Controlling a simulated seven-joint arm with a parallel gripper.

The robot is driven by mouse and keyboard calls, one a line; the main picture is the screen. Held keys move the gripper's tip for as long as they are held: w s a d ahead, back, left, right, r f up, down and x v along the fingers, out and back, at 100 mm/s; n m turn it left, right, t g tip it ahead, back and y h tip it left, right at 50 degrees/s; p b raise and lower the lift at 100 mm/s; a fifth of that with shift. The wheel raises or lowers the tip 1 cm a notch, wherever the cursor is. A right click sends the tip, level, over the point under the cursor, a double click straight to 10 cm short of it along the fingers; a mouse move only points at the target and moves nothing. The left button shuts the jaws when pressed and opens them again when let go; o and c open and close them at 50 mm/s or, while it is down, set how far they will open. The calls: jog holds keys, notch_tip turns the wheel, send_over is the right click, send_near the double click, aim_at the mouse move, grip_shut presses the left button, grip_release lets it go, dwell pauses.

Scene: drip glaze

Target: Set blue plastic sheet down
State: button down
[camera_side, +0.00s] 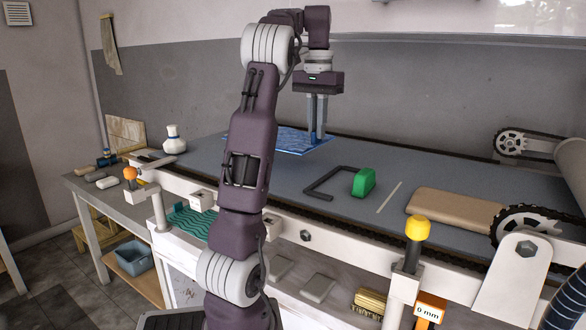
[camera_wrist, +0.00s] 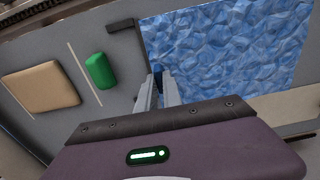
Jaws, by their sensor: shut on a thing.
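The blue plastic sheet (camera_side: 292,141) has a crinkled, glossy surface and lies level at or just above the grey slab bed; I cannot tell whether it touches. My gripper (camera_side: 317,139) points down and is shut on the sheet near its edge. In the wrist view, the sheet (camera_wrist: 225,50) fills the upper right. My gripper's fingertips (camera_wrist: 158,78) meet its left edge there. Part of the sheet is hidden behind my arm in the side view.
A dark square-cornered bracket (camera_side: 328,185), a green block (camera_side: 364,182), a thin pale stick (camera_side: 389,197) and a tan slab (camera_side: 455,209) lie on the grey bed (camera_side: 340,215). A white bottle (camera_side: 174,140) stands at the far left. The bed between sheet and bracket is clear.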

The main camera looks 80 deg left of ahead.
notch_tip(320, 180, down, 8)
jog(key=shift+f, duration=0.1)
jog(key=c, duration=1.5)
grip_release()
